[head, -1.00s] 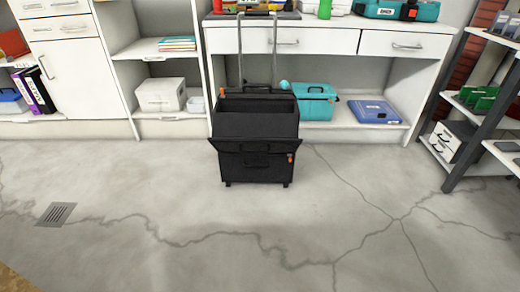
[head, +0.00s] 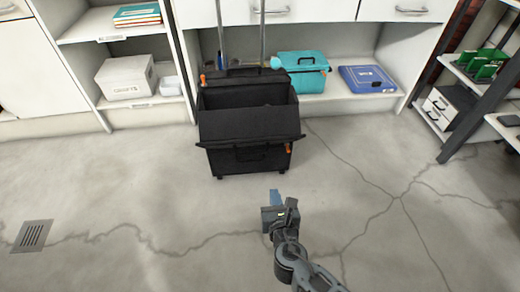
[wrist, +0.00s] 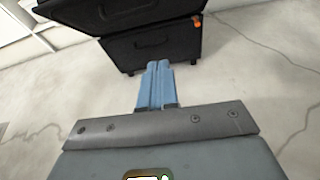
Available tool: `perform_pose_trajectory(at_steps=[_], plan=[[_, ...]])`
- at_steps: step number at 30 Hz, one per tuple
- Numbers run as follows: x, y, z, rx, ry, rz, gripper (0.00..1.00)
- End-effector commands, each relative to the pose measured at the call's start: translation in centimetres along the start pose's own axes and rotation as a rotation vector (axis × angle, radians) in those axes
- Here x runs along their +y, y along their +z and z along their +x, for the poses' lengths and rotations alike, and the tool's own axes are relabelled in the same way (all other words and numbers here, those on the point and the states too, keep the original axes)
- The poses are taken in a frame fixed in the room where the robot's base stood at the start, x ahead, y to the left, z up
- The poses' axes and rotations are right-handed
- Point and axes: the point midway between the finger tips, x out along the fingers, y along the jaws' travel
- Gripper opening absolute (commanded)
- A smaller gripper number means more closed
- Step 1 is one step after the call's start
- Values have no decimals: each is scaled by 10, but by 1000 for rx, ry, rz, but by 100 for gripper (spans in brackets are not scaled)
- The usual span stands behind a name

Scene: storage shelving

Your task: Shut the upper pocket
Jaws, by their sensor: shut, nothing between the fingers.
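The black rolling bag (head: 235,162) stands upright on the floor, with its handle tubes raised behind it. Its upper pocket is open: the front flap (head: 250,123) leans out toward me and the dark inside shows behind it. The lower front with its handle looks closed. In the wrist view the bag (wrist: 150,48) is at the top, with the flap's underside (wrist: 125,12) partly cut off by the frame. My gripper (head: 276,194) is in front of the bag, low and right of its middle, apart from it. Its blue fingers (wrist: 159,66) are together and empty.
A shelf unit behind the bag holds a teal case (head: 302,72), a blue case (head: 367,79) and a white box (head: 126,79). A dark rack (head: 470,95) stands at the right. The cracked concrete floor in front is clear, with a drain grate (head: 32,236).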

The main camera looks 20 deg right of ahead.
Motion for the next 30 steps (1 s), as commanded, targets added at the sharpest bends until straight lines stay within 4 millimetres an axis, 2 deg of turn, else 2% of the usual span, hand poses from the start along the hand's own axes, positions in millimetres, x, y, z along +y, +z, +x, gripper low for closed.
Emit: perform_pose_trajectory(at_steps=[8,21,24,30], plan=[[3,3,25,-14,-8,-41,0],[2,3,109,-13,-8,-38,0],[3,19,118,-13,-7,-37,0],[3,32,130,-12,-7,-38,0]])
